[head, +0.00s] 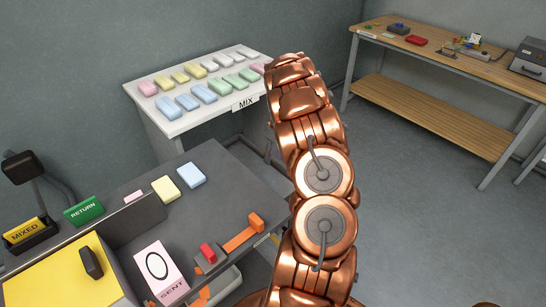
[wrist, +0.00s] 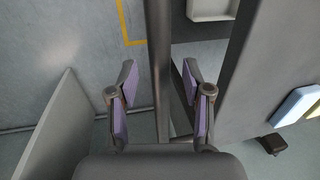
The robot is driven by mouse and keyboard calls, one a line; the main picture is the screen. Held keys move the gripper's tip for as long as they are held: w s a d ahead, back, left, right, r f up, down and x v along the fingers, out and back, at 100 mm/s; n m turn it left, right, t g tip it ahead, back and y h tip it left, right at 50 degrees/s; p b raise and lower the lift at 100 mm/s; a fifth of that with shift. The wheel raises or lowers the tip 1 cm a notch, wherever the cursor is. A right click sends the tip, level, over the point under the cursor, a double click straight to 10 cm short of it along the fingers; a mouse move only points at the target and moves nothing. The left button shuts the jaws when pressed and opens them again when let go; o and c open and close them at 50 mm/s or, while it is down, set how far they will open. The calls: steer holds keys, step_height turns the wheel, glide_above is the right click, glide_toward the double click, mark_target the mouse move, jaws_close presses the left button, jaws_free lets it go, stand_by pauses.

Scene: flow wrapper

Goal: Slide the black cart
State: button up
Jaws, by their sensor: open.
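No thing in the head view can be told for certain as the black cart. A small dark block (wrist: 272,145) shows at the right of the wrist view, below a pale blue block; I cannot tell whether it is the cart. My gripper (wrist: 160,95) is open in the wrist view, with purple pads and nothing between the fingers. A dark upright post (wrist: 158,60) shows beyond the gap between them; contact cannot be made out. In the head view my copper arm hides the gripper.
A dark bench (head: 225,185) holds blocks, an orange strip (head: 242,238), a red knob (head: 207,252), a SENT box (head: 160,273) and a yellow cover (head: 60,280) with a black handle. A white MIX table (head: 205,120) stands behind. Floor at right is clear before a wooden bench (head: 440,105).

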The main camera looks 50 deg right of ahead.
steer(key=shift+a+f, duration=0.15)
steer(key=shift+f, duration=0.55)
steer(key=shift+c, duration=0.4)
jaws_close()
